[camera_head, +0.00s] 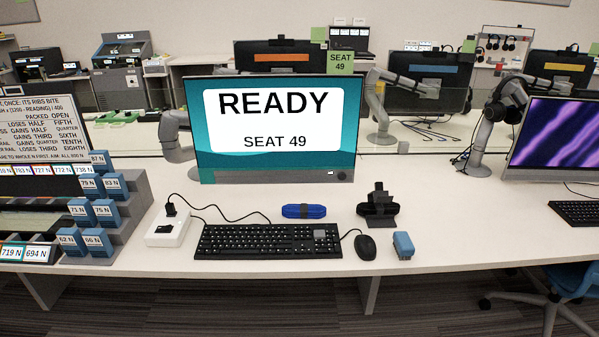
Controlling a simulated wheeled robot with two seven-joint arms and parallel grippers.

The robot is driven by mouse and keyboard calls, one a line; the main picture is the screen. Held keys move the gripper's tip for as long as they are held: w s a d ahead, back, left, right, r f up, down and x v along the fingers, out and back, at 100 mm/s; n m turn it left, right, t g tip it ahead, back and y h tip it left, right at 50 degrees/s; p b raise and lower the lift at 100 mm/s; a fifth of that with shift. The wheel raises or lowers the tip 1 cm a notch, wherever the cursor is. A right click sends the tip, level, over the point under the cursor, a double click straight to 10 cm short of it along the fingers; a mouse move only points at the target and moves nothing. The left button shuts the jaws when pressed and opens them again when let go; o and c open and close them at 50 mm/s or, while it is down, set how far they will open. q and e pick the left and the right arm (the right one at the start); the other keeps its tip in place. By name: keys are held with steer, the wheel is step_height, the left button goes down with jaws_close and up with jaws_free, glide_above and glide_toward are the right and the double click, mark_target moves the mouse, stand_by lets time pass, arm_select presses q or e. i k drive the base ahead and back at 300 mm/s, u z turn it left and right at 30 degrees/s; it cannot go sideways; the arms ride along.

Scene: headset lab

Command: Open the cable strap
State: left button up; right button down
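A blue elongated bundle (289,211) lies flat on the white desk, in front of the monitor and behind the keyboard. A darker strap-like band (304,211) wraps around its middle and looks closed; its fastening is too small to make out. To its right, a black bundled item (378,208) sits on a dark stand, with an upright piece in its middle; I cannot tell whether this piece is a strap. Neither of my grippers shows in the head view.
A keyboard (268,241), a mouse (365,247) and a small blue block (403,245) are near the front edge. A white box with a plug (168,229) and numbered blue blocks (95,240) are left. The monitor (276,130) stands behind.

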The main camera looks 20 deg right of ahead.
mark_target(379, 196)
steer(key=u, duration=0.4)
steer(key=i, duration=0.8)
steer(key=z, duration=0.7)
steer(key=i, duration=0.6)
steer(key=z, duration=0.65)
